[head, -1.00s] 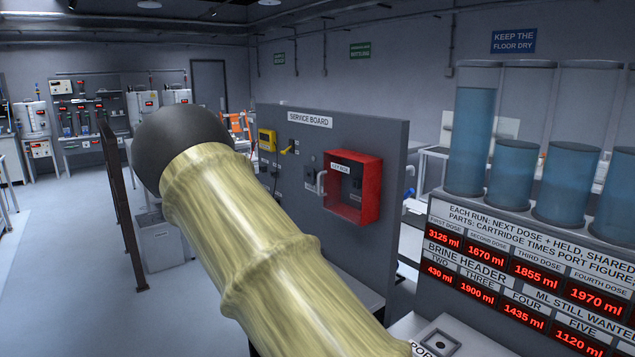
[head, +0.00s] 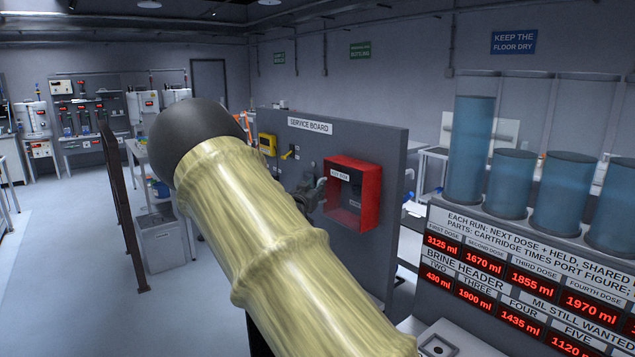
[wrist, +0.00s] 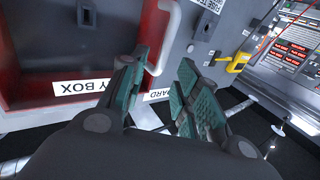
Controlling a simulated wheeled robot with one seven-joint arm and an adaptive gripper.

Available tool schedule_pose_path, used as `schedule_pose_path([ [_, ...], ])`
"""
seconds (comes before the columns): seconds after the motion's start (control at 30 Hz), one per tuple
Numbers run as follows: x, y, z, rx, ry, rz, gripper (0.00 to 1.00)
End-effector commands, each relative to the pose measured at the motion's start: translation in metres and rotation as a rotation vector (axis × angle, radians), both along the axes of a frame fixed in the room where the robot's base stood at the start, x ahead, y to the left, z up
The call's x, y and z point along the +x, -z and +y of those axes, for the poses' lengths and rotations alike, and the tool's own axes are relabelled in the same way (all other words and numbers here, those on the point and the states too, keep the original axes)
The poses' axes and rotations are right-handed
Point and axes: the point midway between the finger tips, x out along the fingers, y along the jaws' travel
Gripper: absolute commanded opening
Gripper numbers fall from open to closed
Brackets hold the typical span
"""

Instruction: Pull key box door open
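The door looks shut.
The service board (head: 385,150) carries a yellow box (head: 267,144) and a yellow lever (head: 289,153) left of the key box. A dosing stand with blue cylinders (head: 512,180) and red displays is at the right. Open floor (head: 75,240) lies to the left.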

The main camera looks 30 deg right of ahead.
Motion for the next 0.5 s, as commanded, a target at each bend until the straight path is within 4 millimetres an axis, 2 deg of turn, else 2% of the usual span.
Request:
schedule_pose_path([
  [0.2, 0.015, -0.001, -0.019, 0.0, 0.0, 0.0, 0.32],
  [0.5, 0.021, 0.0, -0.026, -0.001, 0.0, 0.001, 0.32],
])
